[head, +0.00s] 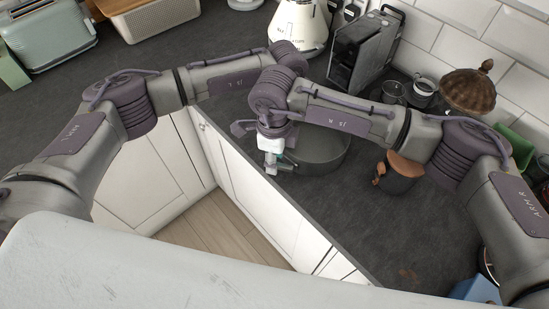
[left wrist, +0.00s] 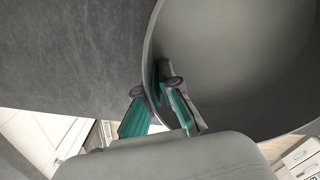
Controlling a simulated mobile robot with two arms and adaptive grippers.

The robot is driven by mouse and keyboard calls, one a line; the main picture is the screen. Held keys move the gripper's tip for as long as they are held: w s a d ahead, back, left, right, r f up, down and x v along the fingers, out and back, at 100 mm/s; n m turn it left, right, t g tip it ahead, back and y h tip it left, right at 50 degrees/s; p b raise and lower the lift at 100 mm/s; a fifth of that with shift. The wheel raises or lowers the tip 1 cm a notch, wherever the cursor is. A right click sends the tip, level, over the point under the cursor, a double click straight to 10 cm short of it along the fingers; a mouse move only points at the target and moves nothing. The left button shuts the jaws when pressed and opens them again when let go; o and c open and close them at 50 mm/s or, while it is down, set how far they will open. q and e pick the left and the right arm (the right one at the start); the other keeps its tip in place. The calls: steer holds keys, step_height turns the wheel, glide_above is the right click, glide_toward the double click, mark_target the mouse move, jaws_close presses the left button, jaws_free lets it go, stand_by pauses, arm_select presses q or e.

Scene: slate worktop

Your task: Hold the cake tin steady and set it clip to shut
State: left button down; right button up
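The dark grey round cake tin (head: 325,160) stands on the worktop near its front edge, partly behind my arms in the head view. In the left wrist view its open inside and thin wall (left wrist: 235,75) fill the right side. My left gripper (left wrist: 155,88) straddles that wall, one teal-padded finger inside and one outside, closed to a narrow gap on it. I cannot make out the clip clearly.
A dark pot with a wooden lid (head: 405,166) stands right of the tin. Mugs (head: 422,92), a brown domed lid (head: 468,92), a black appliance (head: 363,50) and a white kettle (head: 298,27) stand behind. White cabinets (head: 262,200) drop below the worktop's front edge.

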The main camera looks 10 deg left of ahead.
steer(key=shift+f, duration=0.55)
jaws_close()
steer(key=shift+w+d+m, duration=0.1)
steer(key=shift+w+m, duration=0.2)
steer(key=shift+m, duration=0.45)
steer(key=shift+w+m, duration=0.3)
steer(key=shift+m, duration=0.45)
jaws_free()
